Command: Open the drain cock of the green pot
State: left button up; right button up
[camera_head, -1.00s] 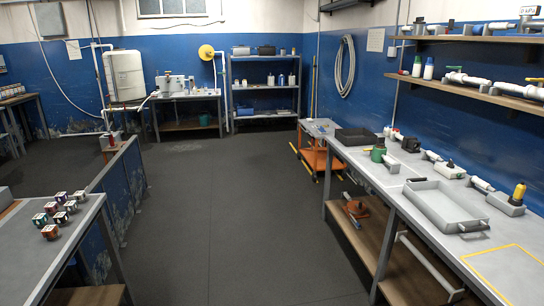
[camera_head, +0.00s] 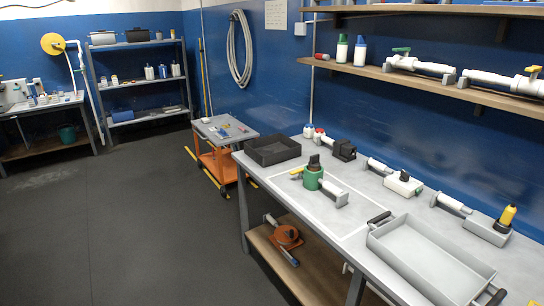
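The green pot (camera_head: 313,177) stands upright on the long grey workbench (camera_head: 376,193) at the right, towards its far end. It has a black top and a pale grey cylindrical part (camera_head: 335,194) beside it on the right. A small yellow piece (camera_head: 297,172) shows at its left; I cannot tell whether it is attached. The drain cock cannot be made out for certain at this size. Neither of my grippers is in view.
A black tray (camera_head: 273,150) lies at the bench's far end, and a grey tray (camera_head: 431,262) lies nearer. An orange cart (camera_head: 225,134) stands beyond the bench. Pipes with valves line the wall shelf (camera_head: 435,79). The dark floor (camera_head: 120,220) left of the bench is clear.

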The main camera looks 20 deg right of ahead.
aim_at(297, 171)
jog(key=i+z, duration=0.3)
jog(key=i, duration=0.35)
jog(key=i+j+z, duration=0.25)
jog(key=i, duration=0.4)
jog(key=i+j+z, duration=0.1)
jog(key=i+z, duration=0.3)
jog(key=i+j+z, duration=0.15)
jog(key=j+z, duration=0.1)
jog(key=j, duration=0.2)
